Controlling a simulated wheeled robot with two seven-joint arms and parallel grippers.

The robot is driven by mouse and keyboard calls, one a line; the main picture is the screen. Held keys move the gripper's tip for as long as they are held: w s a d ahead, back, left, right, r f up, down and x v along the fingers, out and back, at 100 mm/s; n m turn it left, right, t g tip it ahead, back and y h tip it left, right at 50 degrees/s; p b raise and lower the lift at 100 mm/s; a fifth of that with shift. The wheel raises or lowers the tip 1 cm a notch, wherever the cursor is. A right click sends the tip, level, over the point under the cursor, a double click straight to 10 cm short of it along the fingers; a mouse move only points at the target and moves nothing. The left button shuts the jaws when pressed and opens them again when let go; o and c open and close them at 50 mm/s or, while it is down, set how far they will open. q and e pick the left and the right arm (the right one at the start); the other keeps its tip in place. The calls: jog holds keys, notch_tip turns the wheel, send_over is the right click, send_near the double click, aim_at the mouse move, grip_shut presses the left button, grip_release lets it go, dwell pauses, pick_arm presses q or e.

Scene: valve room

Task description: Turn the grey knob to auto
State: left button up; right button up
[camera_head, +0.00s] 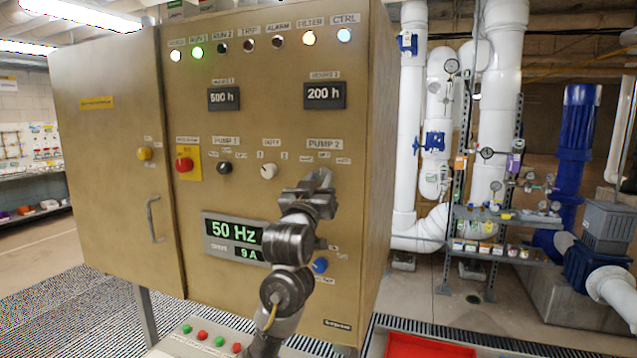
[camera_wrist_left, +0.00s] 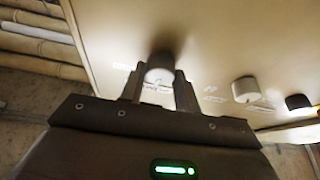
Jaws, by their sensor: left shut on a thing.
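The grey knob (camera_wrist_left: 158,76) sits on the tan panel under the PUMP 2 label, between my left gripper's two fingers in the left wrist view. My left gripper (camera_head: 322,180) is shut on this knob, with its fingers on either side. In the head view the gripper and wrist hide the knob. Its pointer and most of its position labels cannot be read, so I cannot tell its setting. My right gripper is in neither view.
A white knob (camera_head: 268,171), a black knob (camera_head: 224,168) and a red button (camera_head: 184,164) sit left of my gripper. A blue knob (camera_head: 320,265) is below it. White pipes (camera_head: 408,130) stand right of the cabinet (camera_head: 115,200).

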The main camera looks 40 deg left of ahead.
pick_arm(q)
jog(key=m+h+p, duration=0.1)
jog(key=m, duration=0.2)
jog(key=shift+a+r, duration=0.1)
jog(key=shift+a, duration=0.05)
jog(key=m+h+p, duration=0.2)
jog(key=m+h, duration=0.1)
jog(key=m, duration=0.2)
jog(key=shift+s+a+t, duration=0.1)
jog(key=shift+t, duration=0.3)
jog(key=shift+m+h+p, duration=0.9)
jog(key=shift+m+p, duration=0.05)
jog(key=shift+m, duration=1.05)
jog(key=o, duration=1)
jog(key=shift+a, duration=0.1)
jog(key=shift+s, duration=0.1)
